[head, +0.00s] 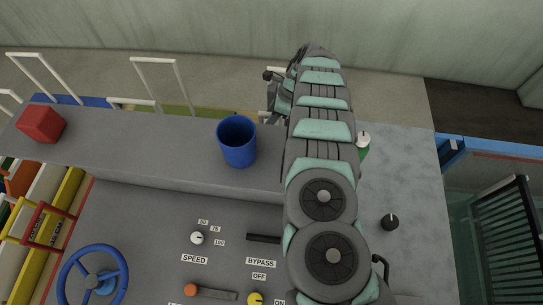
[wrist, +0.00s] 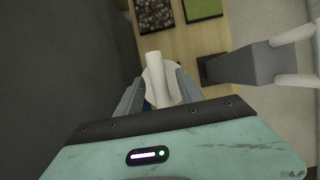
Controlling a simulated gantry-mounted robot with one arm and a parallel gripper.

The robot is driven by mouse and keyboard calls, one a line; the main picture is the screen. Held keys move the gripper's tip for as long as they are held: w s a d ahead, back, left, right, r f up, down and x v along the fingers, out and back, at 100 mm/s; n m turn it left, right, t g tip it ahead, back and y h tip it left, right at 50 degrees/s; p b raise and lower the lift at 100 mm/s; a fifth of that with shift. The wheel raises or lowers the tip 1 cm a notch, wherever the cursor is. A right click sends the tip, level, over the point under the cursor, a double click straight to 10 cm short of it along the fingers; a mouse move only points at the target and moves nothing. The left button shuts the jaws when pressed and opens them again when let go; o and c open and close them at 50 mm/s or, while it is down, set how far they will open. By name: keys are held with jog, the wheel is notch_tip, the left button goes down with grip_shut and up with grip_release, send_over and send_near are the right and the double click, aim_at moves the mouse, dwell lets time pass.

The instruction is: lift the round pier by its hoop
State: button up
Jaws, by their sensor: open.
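In the wrist view, my gripper (wrist: 160,77) is open. Its two grey fingers stand on either side of a white bar, which looks like the hoop (wrist: 154,68) of the round pier. A pale rounded shape (wrist: 175,84), likely the round pier, shows beneath and beside the bar, mostly hidden by the fingers and the gripper body. I cannot tell whether the fingers touch the bar. In the head view, my gripper (head: 277,88) is at the far side of the grey console, partly behind my arm; the round pier cannot be made out there.
A grey block with white bars (wrist: 240,65) stands close right of my gripper. A gravel tray (wrist: 156,14) and a green tray (wrist: 203,8) lie on wood beyond. A blue cup (head: 237,142) and red cube (head: 42,123) stand on the console ledge (head: 170,150). Other white hoops (head: 160,62) rise behind it.

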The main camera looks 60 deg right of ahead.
jog(key=shift+x, duration=1)
jog(key=shift+w+a+f, duration=0.1)
jog(key=shift+w+f, duration=0.05)
jog(key=shift+f, duration=0.1)
grip_shut()
jog(key=shift+r, duration=0.1)
dwell(0.4)
